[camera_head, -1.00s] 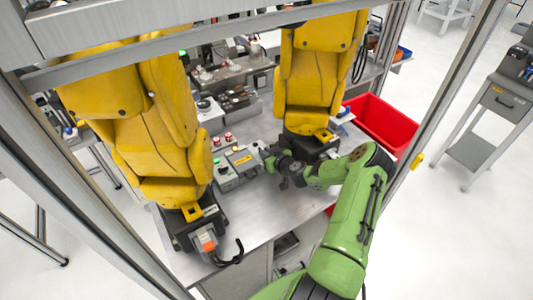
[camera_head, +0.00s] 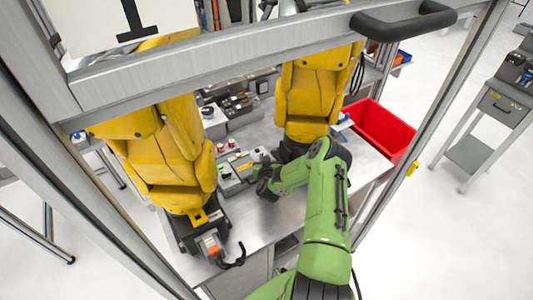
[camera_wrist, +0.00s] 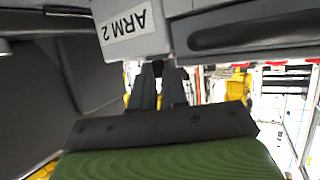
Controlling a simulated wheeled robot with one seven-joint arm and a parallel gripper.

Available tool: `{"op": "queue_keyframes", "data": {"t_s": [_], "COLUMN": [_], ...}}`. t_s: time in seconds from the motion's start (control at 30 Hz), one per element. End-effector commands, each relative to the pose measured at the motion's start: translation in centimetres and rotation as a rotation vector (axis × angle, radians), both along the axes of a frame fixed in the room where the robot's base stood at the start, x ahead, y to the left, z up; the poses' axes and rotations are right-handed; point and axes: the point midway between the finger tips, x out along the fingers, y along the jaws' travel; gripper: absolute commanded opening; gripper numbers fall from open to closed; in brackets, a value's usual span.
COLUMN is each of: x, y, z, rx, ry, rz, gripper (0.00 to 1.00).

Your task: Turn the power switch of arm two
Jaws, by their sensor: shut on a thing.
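A grey housing with an "ARM 2" label (camera_wrist: 127,27) fills the top of the wrist view, the label upside down. My gripper (camera_wrist: 162,72) reaches up to the lower edge of this housing, its two dark fingers close together on a small dark piece, the power switch. The switch is mostly hidden by the fingertips and housing, so its angle cannot be told. In the head view my gripper (camera_head: 262,172) is at the right end of a grey control box (camera_head: 231,183) on the bench, between two yellow arms, the left one (camera_head: 172,165) and the right one (camera_head: 308,95).
A metal bench (camera_head: 262,215) carries both yellow arms. A red bin (camera_head: 383,130) stands at the right. A cell beam with a dark handle (camera_head: 402,22) crosses the top, and a post (camera_head: 440,120) rises at right.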

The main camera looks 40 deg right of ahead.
Motion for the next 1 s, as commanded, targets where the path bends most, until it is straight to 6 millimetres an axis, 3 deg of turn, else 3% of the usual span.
{"op": "queue_keyframes", "data": {"t_s": [0.03, 0.5, 1.0], "x": [-0.03, 0.56, 0.78], "y": [0.45, 0.85, 0.91], "z": [0.77, 0.0, 0.09], "rx": [0.011, 0.009, 0.005], "ry": [0.006, 0.003, 0.002], "rz": [-0.039, -0.367, -0.451], "gripper": [0.0, 0.0, 0.0]}}
